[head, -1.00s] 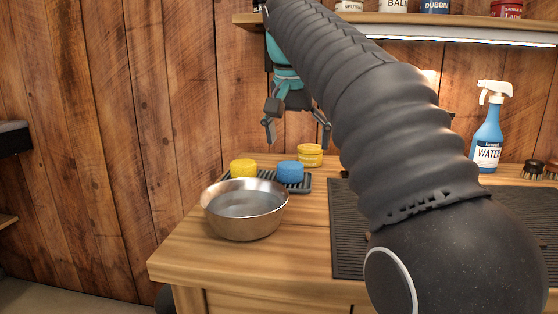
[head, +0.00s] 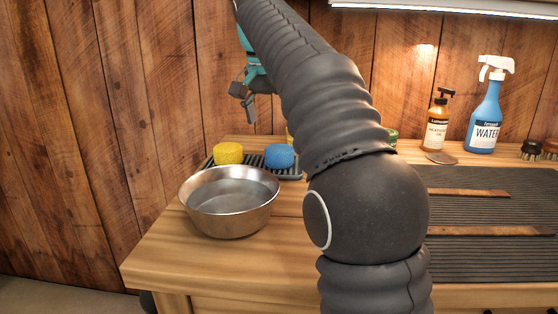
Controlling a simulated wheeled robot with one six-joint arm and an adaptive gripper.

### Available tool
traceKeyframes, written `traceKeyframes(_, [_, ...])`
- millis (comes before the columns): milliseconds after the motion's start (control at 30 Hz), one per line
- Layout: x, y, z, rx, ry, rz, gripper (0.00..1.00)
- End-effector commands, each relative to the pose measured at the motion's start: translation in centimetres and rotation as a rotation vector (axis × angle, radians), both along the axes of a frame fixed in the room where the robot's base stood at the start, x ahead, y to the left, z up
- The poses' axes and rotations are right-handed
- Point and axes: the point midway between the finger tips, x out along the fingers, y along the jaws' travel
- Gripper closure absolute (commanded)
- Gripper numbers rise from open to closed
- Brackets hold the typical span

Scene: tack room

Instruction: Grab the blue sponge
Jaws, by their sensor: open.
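The blue sponge (head: 279,156) sits on a dark ribbed tray (head: 294,173) behind the metal bowl. A yellow sponge (head: 228,153) sits on the same tray to its left. My gripper (head: 246,112) is open and empty. It hangs above and behind the tray, to the upper left of the blue sponge and apart from it. Part of the gripper is hidden behind my arm.
A metal bowl of water (head: 229,203) stands in front of the tray. A blue spray bottle (head: 485,115), an amber pump bottle (head: 436,124) and brushes (head: 531,150) stand at the back right. A dark ribbed mat (head: 470,212) with leather straps covers the right. A wooden wall closes the back.

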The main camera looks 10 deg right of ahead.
Motion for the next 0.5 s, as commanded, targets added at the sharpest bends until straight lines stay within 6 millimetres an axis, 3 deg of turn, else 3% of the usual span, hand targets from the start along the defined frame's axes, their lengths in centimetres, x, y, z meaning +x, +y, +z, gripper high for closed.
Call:
traceKeyframes(100, [0.3,-0.2,-1.7,0.000,-0.001,0.001,0.01])
traceKeyframes(333, [0.6,-0.4,-2.9,0.000,-0.001,0.002,0.01])
traceKeyframes(500, [0.9,-1.1,-5.2,0.000,0.000,0.002,0.01])
